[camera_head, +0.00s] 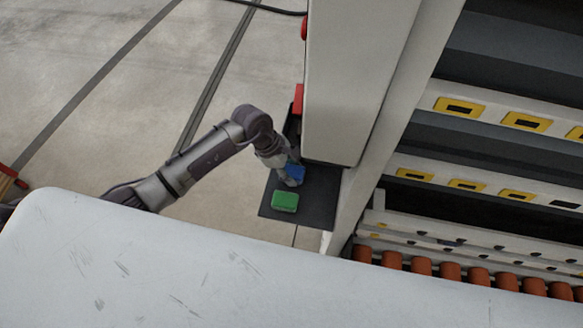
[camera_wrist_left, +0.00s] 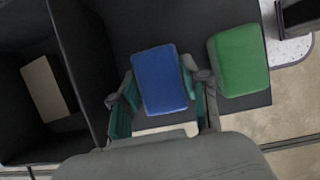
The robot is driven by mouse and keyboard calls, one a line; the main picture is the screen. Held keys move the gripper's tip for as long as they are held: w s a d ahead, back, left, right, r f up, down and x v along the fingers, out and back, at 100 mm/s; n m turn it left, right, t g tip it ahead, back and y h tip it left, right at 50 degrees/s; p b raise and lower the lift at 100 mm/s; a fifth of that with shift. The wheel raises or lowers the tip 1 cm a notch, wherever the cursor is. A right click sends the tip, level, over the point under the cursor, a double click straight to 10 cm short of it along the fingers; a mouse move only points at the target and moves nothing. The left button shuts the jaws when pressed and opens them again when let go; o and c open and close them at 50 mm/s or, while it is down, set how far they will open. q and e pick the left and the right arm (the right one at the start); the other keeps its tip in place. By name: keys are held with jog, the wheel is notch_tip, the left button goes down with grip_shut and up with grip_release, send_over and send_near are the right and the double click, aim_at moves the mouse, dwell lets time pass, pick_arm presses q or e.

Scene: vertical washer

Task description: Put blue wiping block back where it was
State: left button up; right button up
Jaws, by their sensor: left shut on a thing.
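The blue wiping block (camera_head: 295,172) is at the dark shelf (camera_head: 318,192) on the side of the white machine. It also shows in the left wrist view (camera_wrist_left: 160,79), between the two fingers of my left gripper (camera_wrist_left: 162,100). My left gripper (camera_head: 290,176) is shut on the blue block. Whether the block touches the shelf surface is hard to tell. A green block (camera_head: 285,201) lies on the shelf close beside the blue one, and it shows to the right in the left wrist view (camera_wrist_left: 238,61). My right gripper is not in view.
The white machine column (camera_head: 355,80) rises right behind the shelf. A red part (camera_head: 297,100) sits at its left edge. A dark compartment with a beige block (camera_wrist_left: 46,88) is left in the wrist view. Racks with yellow frames (camera_head: 460,107) stand right. Open floor lies left.

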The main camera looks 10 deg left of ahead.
pick_arm(q)
jog(key=shift+f, duration=0.25)
jog(key=shift+f, duration=0.2)
jog(key=o, duration=1.1)
jog(key=shift+r, duration=0.1)
